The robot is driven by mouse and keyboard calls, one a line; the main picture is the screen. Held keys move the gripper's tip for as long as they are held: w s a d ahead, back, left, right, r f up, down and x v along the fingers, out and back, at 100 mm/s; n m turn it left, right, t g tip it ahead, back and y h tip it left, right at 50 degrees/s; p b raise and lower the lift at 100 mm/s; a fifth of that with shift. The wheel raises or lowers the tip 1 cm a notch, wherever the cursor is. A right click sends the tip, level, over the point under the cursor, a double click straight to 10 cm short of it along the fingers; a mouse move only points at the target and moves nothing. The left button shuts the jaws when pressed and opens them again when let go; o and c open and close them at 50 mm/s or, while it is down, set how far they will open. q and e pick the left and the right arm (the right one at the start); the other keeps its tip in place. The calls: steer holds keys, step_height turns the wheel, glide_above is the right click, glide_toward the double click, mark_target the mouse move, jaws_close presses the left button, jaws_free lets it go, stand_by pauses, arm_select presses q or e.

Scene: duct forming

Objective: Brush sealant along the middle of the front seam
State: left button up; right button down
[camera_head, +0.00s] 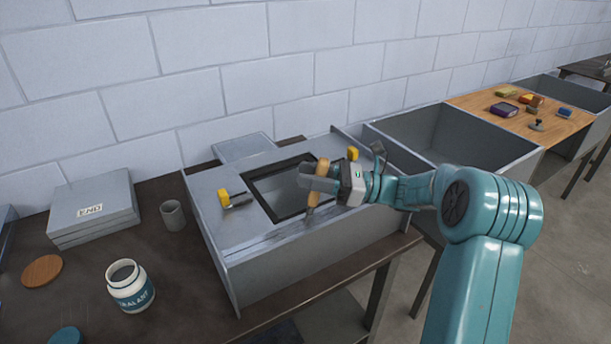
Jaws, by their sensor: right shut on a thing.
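The grey metal duct piece (285,280) stands on the dark workbench, with a dark-rimmed rectangular opening in its top. Its front seam (268,240) runs along the top near the front edge. My right gripper (318,183) is shut on the wooden handle of a brush (319,168). The brush is nearly upright, its lower end near the front edge of the opening; I cannot tell whether its tip touches metal. An open white sealant jar (131,290) stands on the bench at the left. My left gripper is not in view.
A grey cup (173,214), a stack of grey panels labelled END (95,208) and a round wooden disc (42,270) lie left of the duct.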

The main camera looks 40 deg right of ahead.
steer(key=shift+s+d, duration=0.15)
steer(key=shift+d, duration=0.35)
steer(key=shift+s+d+f+p, duration=0.1)
steer(key=shift+s+d+p, duration=0.15)
steer(key=shift+d, duration=0.45)
steer(key=shift+s+d+p, duration=0.15)
steer(key=shift+d+p, duration=0.15)
steer(key=shift+d, duration=0.5)
steer(key=shift+s+d+p, duration=0.15)
steer(key=shift+d+p, duration=0.15)
steer(key=shift+d, duration=0.4)
steer(key=shift+s+d+p, duration=0.15)
steer(key=shift+d+p, duration=0.15)
steer(key=shift+d, duration=0.35)
